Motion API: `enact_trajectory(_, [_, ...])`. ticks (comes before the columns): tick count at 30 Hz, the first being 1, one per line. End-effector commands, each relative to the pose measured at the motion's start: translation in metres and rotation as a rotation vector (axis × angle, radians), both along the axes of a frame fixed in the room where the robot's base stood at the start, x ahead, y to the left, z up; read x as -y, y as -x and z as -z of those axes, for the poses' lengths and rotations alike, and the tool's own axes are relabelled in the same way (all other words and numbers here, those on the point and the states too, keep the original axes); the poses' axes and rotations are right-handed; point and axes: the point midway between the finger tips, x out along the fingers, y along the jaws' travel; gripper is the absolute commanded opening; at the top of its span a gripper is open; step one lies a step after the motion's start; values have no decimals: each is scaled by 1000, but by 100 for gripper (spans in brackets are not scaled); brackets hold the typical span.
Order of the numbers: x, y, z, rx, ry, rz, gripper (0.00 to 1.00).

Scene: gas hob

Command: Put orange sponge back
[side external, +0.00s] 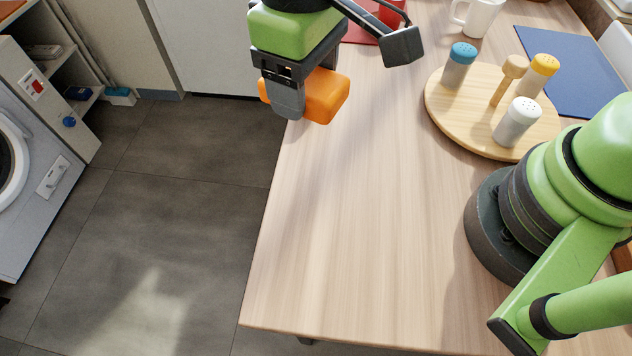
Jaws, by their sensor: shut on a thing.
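The orange sponge (323,97) is a soft rounded block near the top middle of the side external view. My gripper (290,105) is shut on it, with a dark grey finger across its near face. The other finger is mostly hidden behind the sponge and gripper body. The sponge appears held above the left edge of the wooden table (350,220); its exact height cannot be told from this one view.
A round wooden board (450,117) carries a blue-topped shaker (459,66), a yellow-topped shaker (538,75), a white-topped shaker (516,121) and a wooden peg (508,80). A white mug (480,16), red cup (391,12) and blue mat (575,72) lie beyond. The front tabletop is clear.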

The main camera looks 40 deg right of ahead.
Motion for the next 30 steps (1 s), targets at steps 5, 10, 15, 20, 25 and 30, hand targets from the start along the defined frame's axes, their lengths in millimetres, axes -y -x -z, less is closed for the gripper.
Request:
enact_trajectory(5, [-23, 40, 0, 0, -1, -236, 44])
enact_trajectory(10, [-33, 67, 0, -1, -2, -386, 44])
enact_trajectory(15, [-31, 63, 26, -3, 0, -371, 44])
enact_trajectory(20, [-31, 63, 46, -4, 0, -368, 44])
enact_trajectory(25, [-30, 63, 71, -7, 2, -366, 44])
enact_trajectory(30, [-30, 63, 101, -4, 0, -365, 44])
